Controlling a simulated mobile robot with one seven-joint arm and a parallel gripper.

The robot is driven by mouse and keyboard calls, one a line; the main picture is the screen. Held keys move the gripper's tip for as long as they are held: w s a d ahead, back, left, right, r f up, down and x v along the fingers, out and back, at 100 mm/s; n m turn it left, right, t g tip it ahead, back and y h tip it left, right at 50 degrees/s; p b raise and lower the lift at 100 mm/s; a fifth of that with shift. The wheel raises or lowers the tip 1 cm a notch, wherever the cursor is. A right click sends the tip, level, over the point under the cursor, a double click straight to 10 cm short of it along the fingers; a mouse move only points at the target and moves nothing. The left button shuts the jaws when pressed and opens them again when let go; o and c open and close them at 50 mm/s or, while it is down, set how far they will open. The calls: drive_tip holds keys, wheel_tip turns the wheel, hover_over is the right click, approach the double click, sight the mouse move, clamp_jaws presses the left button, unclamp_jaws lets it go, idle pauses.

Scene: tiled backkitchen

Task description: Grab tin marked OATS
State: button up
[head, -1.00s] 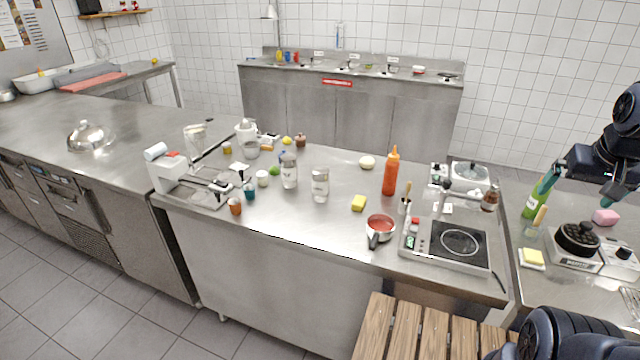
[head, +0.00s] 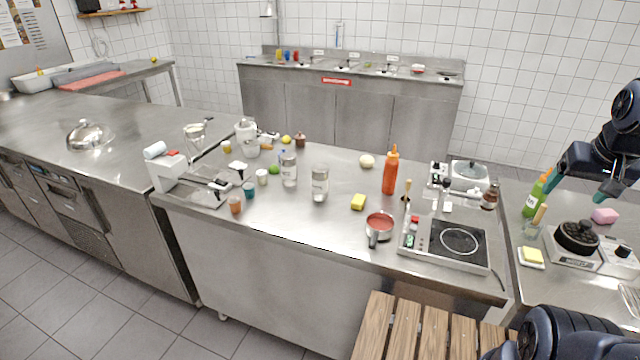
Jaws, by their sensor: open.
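No lettering reading OATS is legible at this size. I cannot tell which, if any, is the tin marked OATS. My gripper (head: 578,188) is open and empty at the right edge, above the right-hand counter. It is beside a green bottle (head: 537,196) and well apart from the jars.
A wooden slatted surface (head: 420,330) is in front. The counter's front middle is mostly clear.

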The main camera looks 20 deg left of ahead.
drive_tip(key=w+a+r+n+g, duration=0.1)
drive_tip(key=w+a+r+n, duration=0.15)
drive_tip(key=w+a, duration=0.4)
drive_tip(key=w+a+r+n, duration=0.1)
drive_tip(key=w+a+n, duration=0.2)
drive_tip(key=w+a, duration=0.3)
drive_tip(key=w+a+f+n+g, duration=0.1)
drive_tip(key=w+a+n, duration=0.1)
drive_tip(key=w+a, duration=0.4)
drive_tip(key=w+a+f+n+g, duration=0.1)
drive_tip(key=w+a+n, duration=0.2)
drive_tip(key=a, duration=0.6)
drive_tip(key=n+g, duration=0.1)
drive_tip(key=n, duration=0.7)
hover_over(321, 178)
drive_tip(key=w+a, duration=0.1)
drive_tip(key=w, duration=0.1)
wheel_tip(321, 178, down, 16)
drive_tip(key=shift+w+a+r, duration=0.1)
drive_tip(key=shift+w+r, duration=0.05)
drive_tip(key=shift+r, duration=0.05)
drive_tip(key=shift+w+f, duration=0.15)
drive_tip(key=shift+f, duration=5.25)
drive_tip(key=c, duration=1.3)
